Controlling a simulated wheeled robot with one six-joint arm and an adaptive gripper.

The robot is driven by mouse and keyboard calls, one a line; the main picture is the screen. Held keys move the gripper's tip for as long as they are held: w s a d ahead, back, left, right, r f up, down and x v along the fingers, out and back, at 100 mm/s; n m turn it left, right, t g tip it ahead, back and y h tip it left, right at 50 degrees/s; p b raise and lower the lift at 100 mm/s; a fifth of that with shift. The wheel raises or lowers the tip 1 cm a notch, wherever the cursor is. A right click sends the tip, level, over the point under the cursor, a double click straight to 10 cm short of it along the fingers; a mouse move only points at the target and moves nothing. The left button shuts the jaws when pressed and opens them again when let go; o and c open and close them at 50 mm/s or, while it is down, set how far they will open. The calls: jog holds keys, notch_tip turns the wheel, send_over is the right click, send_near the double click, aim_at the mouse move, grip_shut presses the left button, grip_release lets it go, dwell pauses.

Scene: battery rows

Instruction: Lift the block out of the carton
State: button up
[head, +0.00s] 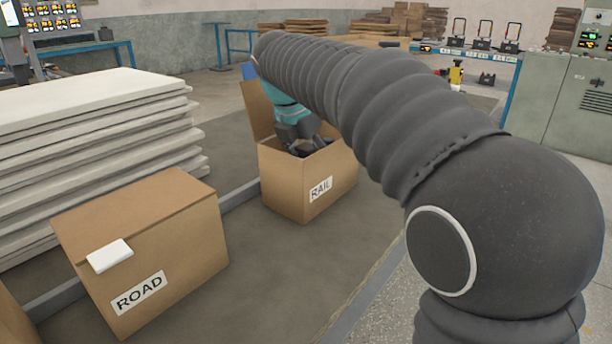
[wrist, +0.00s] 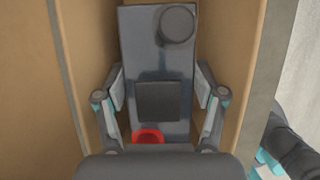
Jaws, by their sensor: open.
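The carton labelled RAIL (head: 284,186) stands open in the head view, its flap raised at the back left. My gripper (head: 302,148) reaches down into its opening. In the wrist view the dark grey block (wrist: 158,60) lies between the carton walls (wrist: 85,60). It has a round dark knob at its far end, a black square in the middle and a red ring near my side. My gripper (wrist: 160,108) is open, with one finger on each side of the block. Whether the fingers touch it I cannot tell. The block's near end is hidden by my gripper.
A closed carton labelled ROAD (head: 150,245) stands at the front left. A stack of pale boards (head: 90,135) is behind it. Green-grey cabinets (head: 570,105) and a bench with several devices (head: 470,50) stand at the right back. Floor is clear right of the cartons.

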jog(key=c, duration=1.1)
jog(key=shift+a+r, duration=0.1)
grip_shut()
jog(key=shift+r, duration=0.1)
notch_tip(320, 180, up, 18)
jog(key=shift+f, duration=0.2)
